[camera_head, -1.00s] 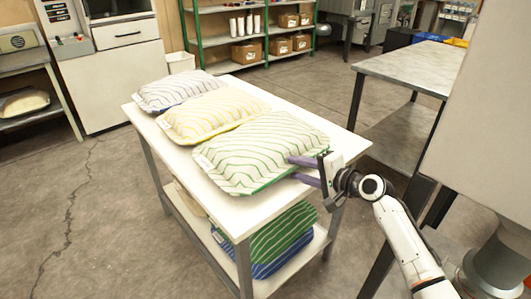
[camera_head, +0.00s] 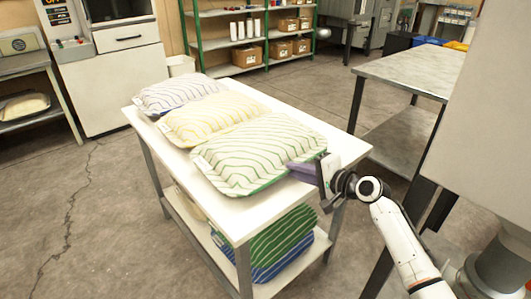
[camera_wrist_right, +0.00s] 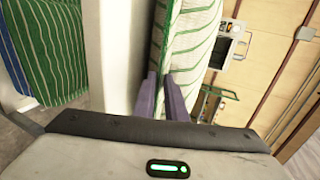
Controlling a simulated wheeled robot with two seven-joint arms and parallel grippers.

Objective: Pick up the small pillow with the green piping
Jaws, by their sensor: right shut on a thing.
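The small pillow with green piping (camera_head: 250,155) is white with green wavy stripes. It lies at the near end of the white table, closest to me. My right gripper (camera_head: 304,171) is at the pillow's right end, its purple fingers closed together on the pillow's edge. In the right wrist view the purple fingers (camera_wrist_right: 164,98) are shut on the end of the striped pillow (camera_wrist_right: 188,45). The pillow still appears to rest on the table top. My left gripper is not in view.
A yellow-striped pillow (camera_head: 210,117) and a grey-striped pillow (camera_head: 178,93) lie behind it on the table (camera_head: 225,205). Green and blue striped pillows (camera_head: 282,240) sit on the lower shelf. A metal table (camera_head: 415,70) stands to the right.

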